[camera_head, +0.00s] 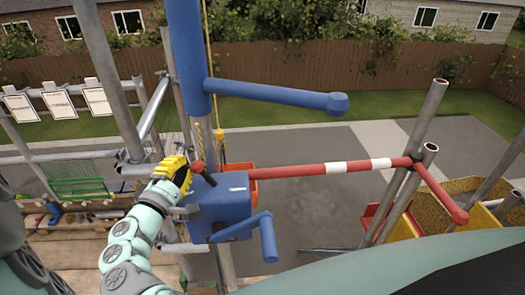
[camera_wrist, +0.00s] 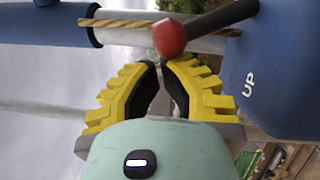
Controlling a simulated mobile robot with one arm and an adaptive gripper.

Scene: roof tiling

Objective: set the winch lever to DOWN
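The winch (camera_head: 222,205) is a blue box on a scaffold pole, with a blue crank at its lower right. Its lever is a short dark rod with a red knob (camera_head: 197,166), at the box's upper left. In the wrist view the knob (camera_wrist: 169,38) is just beyond my fingertips, and the rod runs up and right from it. The word UP shows on the blue box (camera_wrist: 285,75) there; no DOWN mark is visible. My gripper (camera_head: 187,170) has yellow fingers; its tips (camera_wrist: 163,63) are nearly together, with no thing seen between them. I cannot tell whether they touch the knob.
A blue post with a side arm (camera_head: 270,94) rises above the winch. A rope (camera_wrist: 125,23) runs close by the lever. A red and white rail (camera_head: 335,167) extends right of the winch. A green rack (camera_head: 77,180) stands at left.

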